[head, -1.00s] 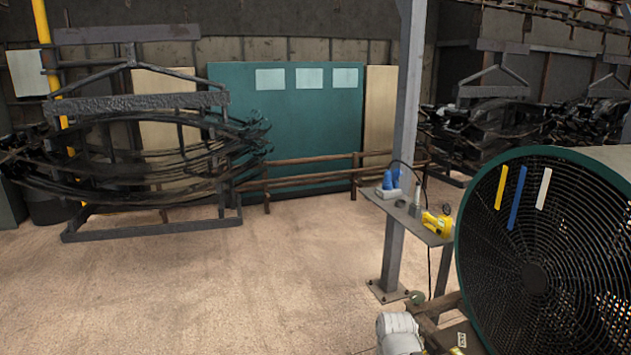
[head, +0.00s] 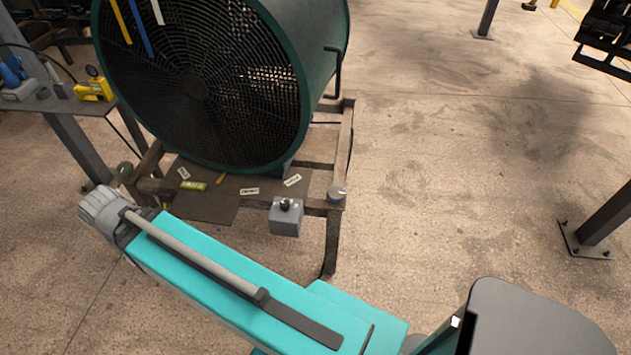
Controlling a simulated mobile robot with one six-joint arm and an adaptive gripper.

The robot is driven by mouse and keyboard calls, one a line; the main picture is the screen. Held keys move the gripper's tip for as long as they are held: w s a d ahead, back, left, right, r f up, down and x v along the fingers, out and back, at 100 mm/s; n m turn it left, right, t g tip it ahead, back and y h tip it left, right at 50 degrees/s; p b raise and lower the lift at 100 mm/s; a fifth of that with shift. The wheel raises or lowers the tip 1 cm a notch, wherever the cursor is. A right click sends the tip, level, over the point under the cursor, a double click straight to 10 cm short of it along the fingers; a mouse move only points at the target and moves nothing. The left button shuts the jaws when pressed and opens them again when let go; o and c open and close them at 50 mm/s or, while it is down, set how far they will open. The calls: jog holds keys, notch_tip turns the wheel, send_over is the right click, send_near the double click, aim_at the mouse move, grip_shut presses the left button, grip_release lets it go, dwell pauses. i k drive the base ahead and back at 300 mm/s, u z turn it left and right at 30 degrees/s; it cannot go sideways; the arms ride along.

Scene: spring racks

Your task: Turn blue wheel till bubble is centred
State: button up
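A small yellow-green strip that looks like a bubble level (head: 194,186) lies on the brown plate below the big fan in the head view. Its bubble is too small to make out. A dark green round knob (head: 124,170) sits at the left of the fan's stand. A grey round knob (head: 337,192) sits at the stand's right front corner. I cannot make out a clearly blue wheel. My teal arm crosses the lower part of the view, in front of the stand. My gripper does not show.
The large green-rimmed fan (head: 200,85) stands on a brown frame. A grey box with a black knob (head: 286,215) is at the frame's front. A shelf (head: 75,105) with tools is at left. The floor at right (head: 450,170) is mostly clear.

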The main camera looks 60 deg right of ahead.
aim_at(335, 193)
jog(key=z, duration=2.15)
